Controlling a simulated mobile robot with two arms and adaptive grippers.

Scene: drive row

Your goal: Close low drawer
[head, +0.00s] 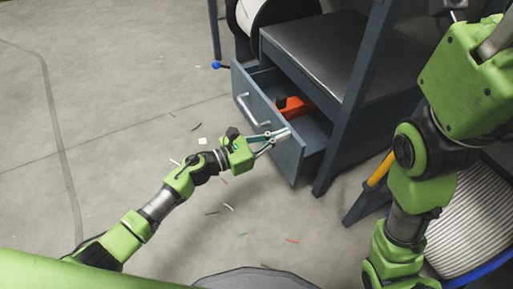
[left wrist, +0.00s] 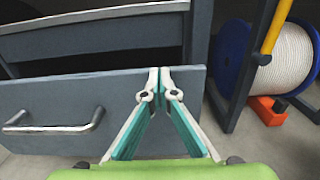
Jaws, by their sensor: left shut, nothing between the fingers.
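The low drawer (head: 266,122) is a grey drawer pulled out of the grey metal cabinet, with a bar handle (head: 251,109) on its front. An orange tool (head: 293,107) lies inside it. In the left wrist view, the drawer front (left wrist: 85,110) fills the middle and the handle (left wrist: 55,124) is at the left. My left gripper (head: 284,135) is shut and empty, its tips at the top right part of the drawer front, well right of the handle. Whether the tips touch the front is hard to tell. My right arm shows at the right, but its gripper is not in view.
The grey workbench (head: 320,50) with its dark top stands over the drawer. A spool (head: 475,225) with a blue rim and pale cord is at the lower right, beside a yellow bar (head: 380,169). The concrete floor at the left is mostly free, with small scraps.

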